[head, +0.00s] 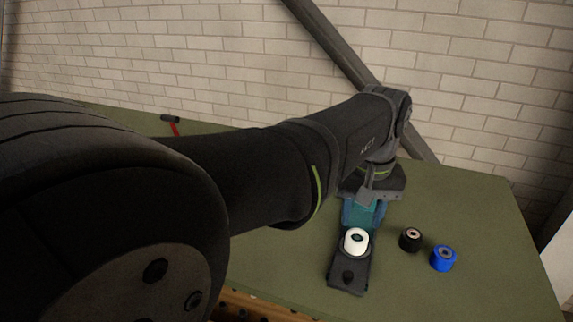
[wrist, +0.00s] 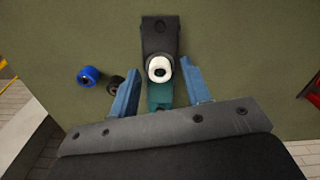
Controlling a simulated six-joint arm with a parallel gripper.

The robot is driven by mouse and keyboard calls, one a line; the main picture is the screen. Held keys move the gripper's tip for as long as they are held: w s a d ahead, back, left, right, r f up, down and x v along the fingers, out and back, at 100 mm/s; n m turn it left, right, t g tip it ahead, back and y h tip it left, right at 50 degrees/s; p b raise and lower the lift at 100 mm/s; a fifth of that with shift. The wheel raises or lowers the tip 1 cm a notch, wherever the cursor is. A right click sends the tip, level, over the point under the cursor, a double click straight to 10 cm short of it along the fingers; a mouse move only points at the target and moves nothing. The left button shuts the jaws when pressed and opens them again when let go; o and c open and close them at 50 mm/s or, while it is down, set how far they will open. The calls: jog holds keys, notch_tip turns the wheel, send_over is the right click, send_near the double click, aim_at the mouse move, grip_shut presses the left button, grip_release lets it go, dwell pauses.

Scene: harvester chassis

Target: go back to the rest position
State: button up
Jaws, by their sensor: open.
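My gripper (wrist: 161,64) is open. Its two blue fingers are spread, and the white roller (wrist: 159,69) shows between their tips in the wrist view. Nothing is held. In the head view the white roller (head: 356,241) sits on a dark holder (head: 347,276) with a teal part (head: 361,213). The gap between fingers and roller is hard to judge. The holder (wrist: 160,33) also shows in the wrist view.
A black roller (head: 410,240) and a blue roller (head: 443,258) stand on the green table (head: 480,210), right of the holder. A red-handled hammer (head: 172,122) lies at the back left. A brick wall (head: 470,60) and a slanted beam (head: 335,42) stand behind the table.

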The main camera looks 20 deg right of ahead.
aim_at(349, 272)
notch_tip(349, 272, down, 17)
jog(key=shift+f, duration=0.2)
jog(key=shift+d, duration=0.1)
dwell(0.6)
notch_tip(349, 272, up, 17)
notch_tip(349, 272, down, 16)
jog(key=shift+f, duration=0.1)
jog(key=shift+w+f, duration=0.15)
jog(key=shift+f, duration=0.45)
jog(key=shift+w+d+r, duration=0.2)
jog(key=shift+w+d, duration=1.85)
jog(key=shift+d, duration=0.05)
